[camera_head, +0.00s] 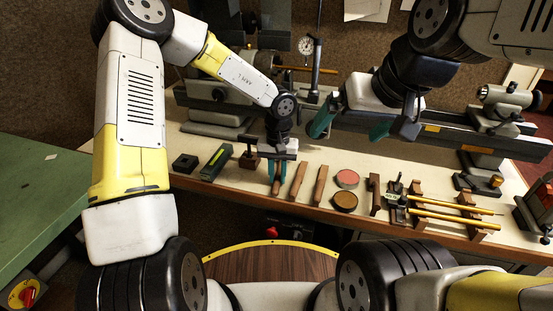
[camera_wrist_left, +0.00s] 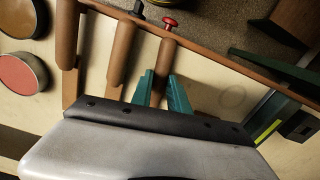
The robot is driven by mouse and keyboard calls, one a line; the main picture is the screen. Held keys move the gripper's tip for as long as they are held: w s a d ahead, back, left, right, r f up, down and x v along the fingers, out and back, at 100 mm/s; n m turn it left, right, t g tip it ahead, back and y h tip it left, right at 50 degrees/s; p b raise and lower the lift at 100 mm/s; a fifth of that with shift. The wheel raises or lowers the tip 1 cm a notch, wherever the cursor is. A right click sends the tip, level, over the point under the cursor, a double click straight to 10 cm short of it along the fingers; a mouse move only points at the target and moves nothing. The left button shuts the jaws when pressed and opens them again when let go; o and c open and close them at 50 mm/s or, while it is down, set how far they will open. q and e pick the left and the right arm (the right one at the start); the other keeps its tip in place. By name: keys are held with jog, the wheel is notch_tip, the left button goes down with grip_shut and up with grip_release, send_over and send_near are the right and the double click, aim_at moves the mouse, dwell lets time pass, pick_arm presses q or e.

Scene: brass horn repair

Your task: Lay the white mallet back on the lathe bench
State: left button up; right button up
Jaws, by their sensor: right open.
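I cannot make out a white mallet head in either view. My left gripper (camera_head: 277,180) is low over the bench, its teal fingers on either side of a brown wooden bar or handle (camera_wrist_left: 162,62). Its fingertips (camera_wrist_left: 161,82) look close to that bar; whether they press on it I cannot tell. The bar's far part is hidden under the gripper. My right gripper (camera_head: 352,128) is open and empty, raised over the back of the bench. The lathe bench (camera_head: 230,178) is a pale top with a brown front edge.
Two more wooden bars (camera_head: 298,182) (camera_head: 320,184) lie right of the left gripper. Beyond them are a red tin (camera_head: 347,178), a brown tin (camera_head: 344,201) and brass rods (camera_head: 450,216) on supports. A green box (camera_head: 216,162) and black block (camera_head: 185,163) sit to the left. The lathe bed (camera_head: 440,134) runs behind.

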pick_arm(q)
jog(key=o, duration=0.5)
